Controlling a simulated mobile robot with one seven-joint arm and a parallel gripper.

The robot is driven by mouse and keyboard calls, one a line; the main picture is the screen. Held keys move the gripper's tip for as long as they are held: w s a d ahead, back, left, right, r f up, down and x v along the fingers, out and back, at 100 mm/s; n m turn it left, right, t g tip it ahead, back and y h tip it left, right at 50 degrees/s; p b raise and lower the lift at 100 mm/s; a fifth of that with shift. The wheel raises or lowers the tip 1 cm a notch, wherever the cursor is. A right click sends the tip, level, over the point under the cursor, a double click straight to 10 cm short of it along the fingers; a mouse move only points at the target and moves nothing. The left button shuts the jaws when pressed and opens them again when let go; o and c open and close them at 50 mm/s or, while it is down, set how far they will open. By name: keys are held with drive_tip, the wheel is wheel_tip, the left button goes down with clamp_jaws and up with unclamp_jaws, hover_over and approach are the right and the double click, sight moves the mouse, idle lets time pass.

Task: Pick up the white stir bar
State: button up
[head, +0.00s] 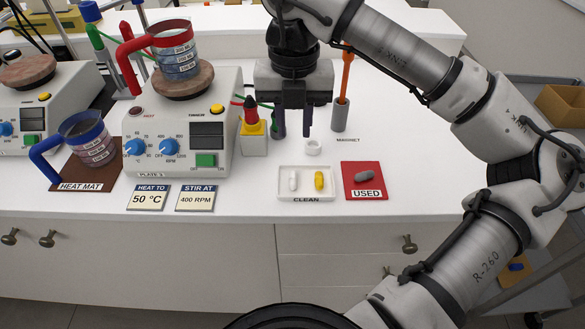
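The white stir bar (293,180) lies in the left part of a shallow white tray (305,197) labelled CLEAN. A yellow stir bar (319,181) lies to its right in the same tray. My gripper (293,132) points down above and behind the tray in the head view. Its two dark fingers are apart with nothing seen between them, and it does not touch the white bar.
A grey stir bar (364,177) lies on a red USED mat (351,167) right of the tray. A hot plate (182,150) bears a red-handled beaker (176,50).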

hover_over(293, 180)
drive_tip(key=f, duration=0.4)
drive_tip(key=f+p, duration=0.1)
drive_tip(key=f, duration=0.1)
drive_tip(key=shift+w+f, duration=0.3)
drive_tip(key=shift+w, duration=0.1)
drive_tip(key=f, duration=0.1)
drive_tip(key=f+p, duration=0.1)
drive_tip(key=f, duration=0.1)
drive_tip(key=f+p, duration=0.1)
drive_tip(key=shift+s+f, duration=0.15)
drive_tip(key=shift+s, duration=0.25)
drive_tip(key=shift+f, duration=0.6)
clamp_jaws()
